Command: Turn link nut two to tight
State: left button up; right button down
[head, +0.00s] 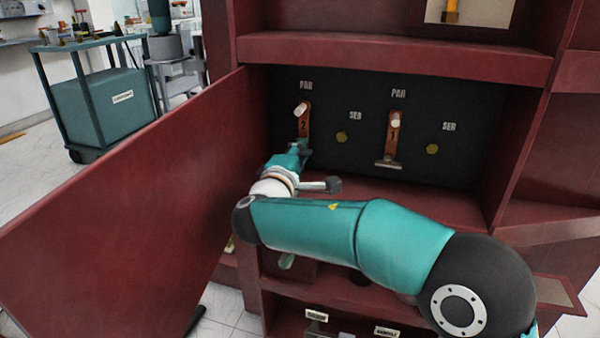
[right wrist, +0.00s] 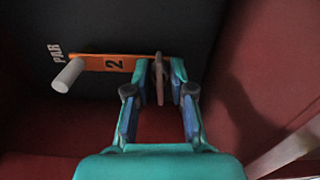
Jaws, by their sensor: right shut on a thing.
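Link two is an orange-brown bar marked 2 (head: 304,125) on the black panel, under a PAR label in the head view. In the right wrist view the link (right wrist: 100,63) lies sideways, with a white peg (right wrist: 68,75) at its PAR end. Link nut two (right wrist: 159,82) is a thin, flat piece at the link's other end. My right gripper (right wrist: 160,85) is shut on this nut, one finger on each side. In the head view my right gripper (head: 300,152) is at the lower end of link two and hides the nut. My left gripper is not in view.
Link one (head: 393,142) hangs to the right, with its own nut (head: 388,164) at its lower end. Two brass SER studs (head: 341,137) (head: 432,149) sit on the panel. The open red door (head: 120,200) stands close to the left of my right arm. A red shelf (head: 400,60) runs above.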

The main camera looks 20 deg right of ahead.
jog(key=shift+f+m+b, duration=0.3)
jog(key=shift+m+b, duration=0.3)
jog(key=shift+b, duration=0.1)
jog(key=c, duration=1.3)
grip_release()
jog(key=shift+d, duration=0.1)
jog(key=shift+r, duration=0.1)
jog(key=v, duration=1.2)
